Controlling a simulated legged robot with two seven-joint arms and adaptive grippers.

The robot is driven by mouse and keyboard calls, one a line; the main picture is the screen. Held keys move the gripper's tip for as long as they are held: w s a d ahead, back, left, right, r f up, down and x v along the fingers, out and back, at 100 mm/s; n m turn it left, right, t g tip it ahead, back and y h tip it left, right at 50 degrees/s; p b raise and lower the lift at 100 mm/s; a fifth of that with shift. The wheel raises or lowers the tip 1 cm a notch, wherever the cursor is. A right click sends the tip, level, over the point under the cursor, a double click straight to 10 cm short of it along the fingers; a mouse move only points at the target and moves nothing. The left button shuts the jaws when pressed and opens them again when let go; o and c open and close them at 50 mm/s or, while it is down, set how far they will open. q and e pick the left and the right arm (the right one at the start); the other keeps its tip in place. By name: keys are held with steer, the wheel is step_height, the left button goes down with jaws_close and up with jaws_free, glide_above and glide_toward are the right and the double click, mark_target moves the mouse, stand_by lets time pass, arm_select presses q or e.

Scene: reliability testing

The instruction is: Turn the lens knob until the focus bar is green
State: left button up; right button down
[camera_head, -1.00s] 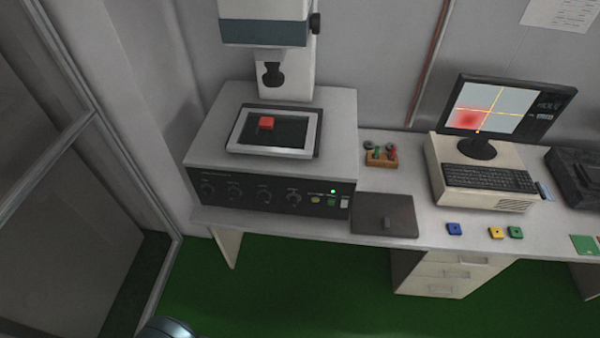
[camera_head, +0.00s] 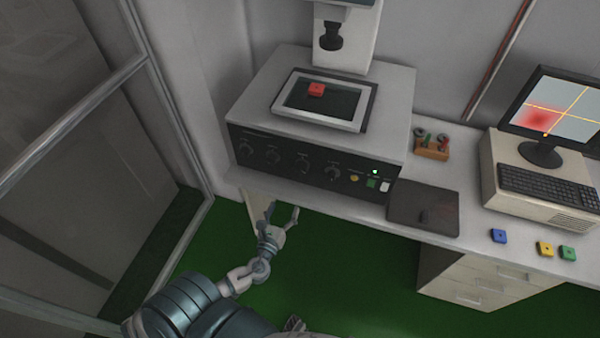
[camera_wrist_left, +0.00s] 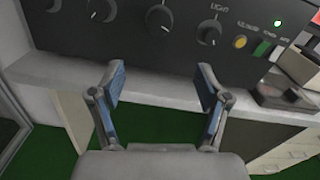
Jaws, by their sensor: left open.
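The microscope's black front panel (camera_head: 290,168) carries a row of dark knobs; I cannot tell which is the lens knob in the head view. In the left wrist view a knob (camera_wrist_left: 208,32) sits under the word LIGHT, and another knob (camera_wrist_left: 159,20) is to its left. The monitor (camera_head: 545,118) shows a blurred red patch with yellow cross lines; I make out no clear focus bar. My left gripper (camera_head: 283,212) is open and empty, below the panel in front of the desk edge; its fingers (camera_wrist_left: 161,80) point towards the panel.
A red block (camera_head: 316,89) lies on the microscope stage (camera_head: 290,112). A green light (camera_head: 375,172) glows on the panel. A dark flat box (camera_head: 405,207) lies right of the microscope. A glazed frame (camera_head: 185,150) stands at left.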

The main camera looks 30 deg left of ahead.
arm_select(q)
glide_toward(300, 170)
steer(key=x, duration=0.8)
steer(key=shift+w+f+p, duration=0.1)
steer(key=shift+w+p, duration=0.3)
steer(key=shift+w+a, duration=0.15)
steer(key=shift+w, duration=0.35)
arm_select(e)
steer(key=shift+s+a+r, duration=0.1)
steer(key=shift+s+r, duration=0.25)
steer(key=shift+s, duration=0.05)
arm_select(q)
steer(key=c, duration=1.2)
steer(key=shift+o, duration=0.2)
